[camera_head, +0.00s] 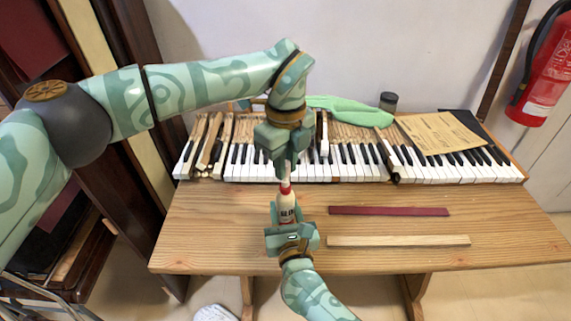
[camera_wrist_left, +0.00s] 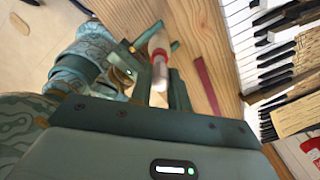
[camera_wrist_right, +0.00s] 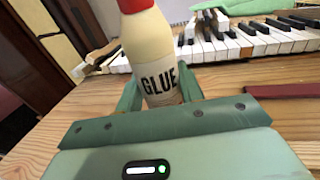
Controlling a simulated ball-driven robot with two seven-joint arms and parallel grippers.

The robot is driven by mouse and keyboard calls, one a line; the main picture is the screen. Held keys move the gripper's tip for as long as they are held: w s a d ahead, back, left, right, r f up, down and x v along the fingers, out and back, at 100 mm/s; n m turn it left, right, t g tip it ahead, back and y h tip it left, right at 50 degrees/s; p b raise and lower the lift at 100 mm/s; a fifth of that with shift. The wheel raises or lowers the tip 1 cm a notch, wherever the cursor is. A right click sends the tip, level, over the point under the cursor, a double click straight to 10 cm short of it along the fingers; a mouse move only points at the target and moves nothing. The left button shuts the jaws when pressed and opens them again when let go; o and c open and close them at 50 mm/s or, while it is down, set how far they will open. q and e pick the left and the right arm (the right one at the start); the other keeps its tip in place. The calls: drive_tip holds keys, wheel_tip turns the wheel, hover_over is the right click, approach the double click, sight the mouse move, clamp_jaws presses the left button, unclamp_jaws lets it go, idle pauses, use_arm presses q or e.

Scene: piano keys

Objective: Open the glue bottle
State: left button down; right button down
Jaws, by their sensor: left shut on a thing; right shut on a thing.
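The glue bottle (camera_head: 287,211) is cream with a GLUE label and stands upright above the wooden table; its body also shows in the right wrist view (camera_wrist_right: 154,55). My right gripper (camera_head: 288,224) is shut around its lower body. A red collar (camera_head: 285,188) tops the bottle, with a pale nozzle (camera_wrist_left: 158,76) beyond it. My left gripper (camera_head: 287,170) is directly above, pointing down, shut on the pale nozzle end. I cannot tell whether any part has turned or come loose.
The piano keyboard (camera_head: 300,166) lies behind the grippers. A dark red strip (camera_head: 389,211) and a pale wooden strip (camera_head: 398,241) lie on the table (camera_head: 200,240) to the right. A green cloth (camera_head: 350,107) and a jar (camera_head: 388,101) stand at the back. The table's left part is clear.

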use_arm(q)
wheel_tip(320, 180, up, 4)
drive_tip(key=shift+f, duration=0.25)
use_arm(e)
drive_tip(key=c, duration=0.8)
unclamp_jaws()
